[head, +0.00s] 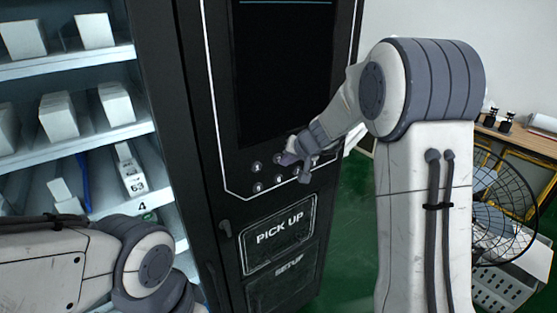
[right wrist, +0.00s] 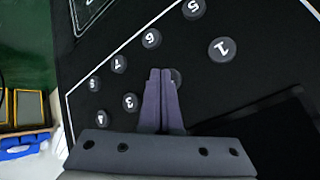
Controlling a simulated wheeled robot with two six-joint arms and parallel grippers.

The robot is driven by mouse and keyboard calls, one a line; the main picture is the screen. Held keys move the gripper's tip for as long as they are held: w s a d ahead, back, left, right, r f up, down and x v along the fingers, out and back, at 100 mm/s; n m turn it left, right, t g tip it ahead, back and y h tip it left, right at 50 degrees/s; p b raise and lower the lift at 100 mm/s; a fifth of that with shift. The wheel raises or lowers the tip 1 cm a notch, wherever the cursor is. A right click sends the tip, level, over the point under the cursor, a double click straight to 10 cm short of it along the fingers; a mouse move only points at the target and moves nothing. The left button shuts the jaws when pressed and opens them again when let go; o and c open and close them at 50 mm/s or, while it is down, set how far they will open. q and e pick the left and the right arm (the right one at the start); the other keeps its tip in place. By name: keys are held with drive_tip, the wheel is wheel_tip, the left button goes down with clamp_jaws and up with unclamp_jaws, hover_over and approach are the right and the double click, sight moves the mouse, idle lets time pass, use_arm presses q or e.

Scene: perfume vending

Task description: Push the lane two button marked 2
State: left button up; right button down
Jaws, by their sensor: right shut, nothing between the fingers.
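The vending machine's black panel carries round numbered buttons. In the right wrist view, the button in the lane two place (right wrist: 177,76), between the button marked 1 (right wrist: 222,48) and the button marked 3 (right wrist: 130,101), is mostly hidden behind my fingertips. Its number cannot be read. My right gripper (right wrist: 160,72) is shut and empty, with its tips right at that button. Whether they touch it, I cannot tell. In the head view the right gripper (head: 284,159) is at the keypad and covers part of it. My left arm is at the lower left, its gripper out of sight.
Buttons marked 6 (right wrist: 151,38) and 7 (right wrist: 118,63) lie close by in the other row. Below the keypad is the PICK UP door (head: 280,234). Shelves with white boxes (head: 58,115) are at the left. A wire fan (head: 500,205) stands at the right.

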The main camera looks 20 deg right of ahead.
drive_tip(key=shift+w+a, duration=0.15)
drive_tip(key=shift+w, duration=0.25)
drive_tip(key=shift+s, duration=0.1)
idle(0.5)
drive_tip(key=shift+s+d+b, duration=0.3)
drive_tip(key=shift+s+b, duration=0.3)
drive_tip(key=shift+s, duration=0.1)
drive_tip(key=s+b, duration=0.1)
drive_tip(key=s+d+b, duration=0.1)
drive_tip(key=s, duration=0.1)
drive_tip(key=s+b, duration=0.1)
drive_tip(key=shift+s+d, duration=0.3)
drive_tip(key=shift+s, duration=0.05)
idle(0.4)
